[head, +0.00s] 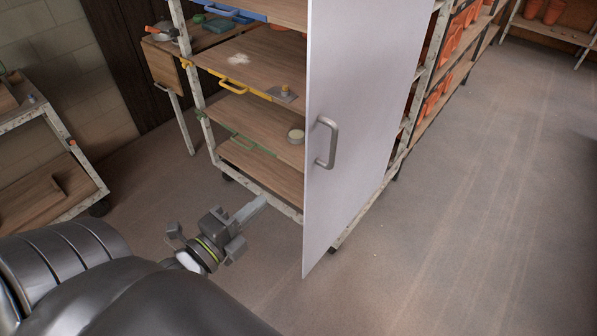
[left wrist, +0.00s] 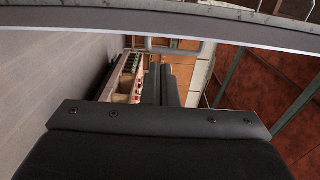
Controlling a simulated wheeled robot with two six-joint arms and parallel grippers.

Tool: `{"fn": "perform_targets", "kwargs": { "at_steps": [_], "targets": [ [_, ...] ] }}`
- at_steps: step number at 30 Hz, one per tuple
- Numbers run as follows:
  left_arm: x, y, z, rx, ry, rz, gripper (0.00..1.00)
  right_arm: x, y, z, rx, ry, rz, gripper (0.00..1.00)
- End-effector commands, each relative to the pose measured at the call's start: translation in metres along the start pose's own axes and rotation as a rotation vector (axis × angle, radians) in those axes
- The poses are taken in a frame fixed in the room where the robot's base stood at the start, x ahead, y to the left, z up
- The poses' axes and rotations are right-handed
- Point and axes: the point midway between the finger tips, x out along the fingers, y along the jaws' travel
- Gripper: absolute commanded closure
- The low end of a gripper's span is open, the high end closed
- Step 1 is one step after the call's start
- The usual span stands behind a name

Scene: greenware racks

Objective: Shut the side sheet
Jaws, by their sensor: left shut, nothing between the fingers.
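The side sheet (head: 362,110) is a tall pale grey panel with a metal bar handle (head: 327,143). In the head view it stands upright, swung out from the front of the wooden-shelved rack (head: 262,125), whose left shelves are exposed. My left gripper (head: 260,203) is shut and empty, low in front of the rack and left of the sheet, apart from the handle. Its closed fingers also show in the left wrist view (left wrist: 161,84). A pale band crosses the top of that view; I cannot tell what it is. My right gripper is not in view.
A second rack (head: 60,180) stands at the left. Orange pots (head: 452,40) fill the shelves behind the sheet. The floor (head: 480,200) at right is clear.

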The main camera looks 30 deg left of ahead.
Motion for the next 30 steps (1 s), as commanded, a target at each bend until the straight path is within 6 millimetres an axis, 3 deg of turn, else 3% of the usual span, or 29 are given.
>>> {"fn": "perform_targets", "kwargs": {
  "at_steps": [8, 21, 30],
  "targets": [
    [0.041, -0.002, 0.000, -0.005, 0.001, -0.004, 1.00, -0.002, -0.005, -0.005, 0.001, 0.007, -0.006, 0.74],
    [0.110, -0.002, 0.000, -0.004, 0.000, 0.000, 1.00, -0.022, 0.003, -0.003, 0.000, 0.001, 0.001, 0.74],
    [0.128, 0.000, 0.000, -0.003, 0.000, 0.001, 1.00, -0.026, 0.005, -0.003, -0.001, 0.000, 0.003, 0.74]
  ]
}}
